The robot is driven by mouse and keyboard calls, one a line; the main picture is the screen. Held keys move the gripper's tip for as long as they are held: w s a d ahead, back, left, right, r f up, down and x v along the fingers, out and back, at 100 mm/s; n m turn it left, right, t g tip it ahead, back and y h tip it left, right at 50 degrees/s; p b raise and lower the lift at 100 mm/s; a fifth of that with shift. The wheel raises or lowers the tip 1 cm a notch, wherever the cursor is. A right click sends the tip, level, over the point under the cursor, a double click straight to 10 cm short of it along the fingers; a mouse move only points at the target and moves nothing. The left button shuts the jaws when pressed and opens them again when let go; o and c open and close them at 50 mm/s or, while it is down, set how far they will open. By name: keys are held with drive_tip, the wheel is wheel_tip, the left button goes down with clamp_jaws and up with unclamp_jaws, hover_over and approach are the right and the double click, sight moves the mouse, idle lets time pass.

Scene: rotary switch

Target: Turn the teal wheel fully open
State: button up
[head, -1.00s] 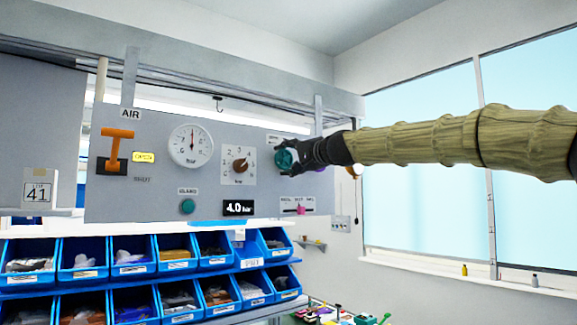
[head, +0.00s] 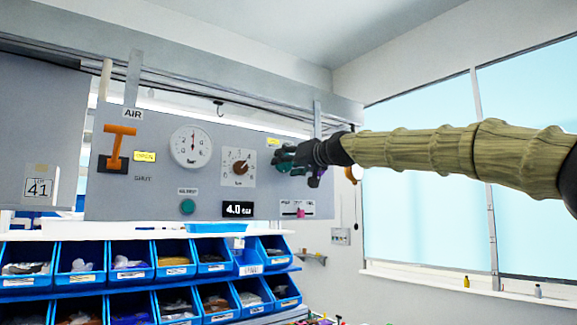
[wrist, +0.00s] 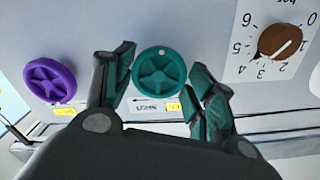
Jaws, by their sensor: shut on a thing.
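The teal wheel (wrist: 160,72) is a round, spoked handwheel on the grey panel, seen face-on in the wrist view. In the head view the teal wheel (head: 282,163) is mostly hidden by my gripper (head: 285,158). In the wrist view my gripper (wrist: 161,68) has one dark, teal-padded finger on each side of the wheel. It is shut on the wheel's rim, though contact is hard to see on the right side. A white label with a yellow tag (wrist: 173,107) sits beside the wheel.
A purple wheel (wrist: 51,81) is close beside the left finger, and a brown pointer knob (wrist: 280,42) is on the other side. The panel also has a gauge (head: 191,146), an orange lever (head: 116,146) and a 4.0 display (head: 238,209). Blue bins (head: 130,262) stand below.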

drive_tip(key=shift+n, duration=0.9)
drive_tip(key=o, duration=1)
drive_tip(key=shift+w, duration=0.1)
drive_tip(key=v, duration=1.2)
drive_tip(key=shift+d, duration=0.1)
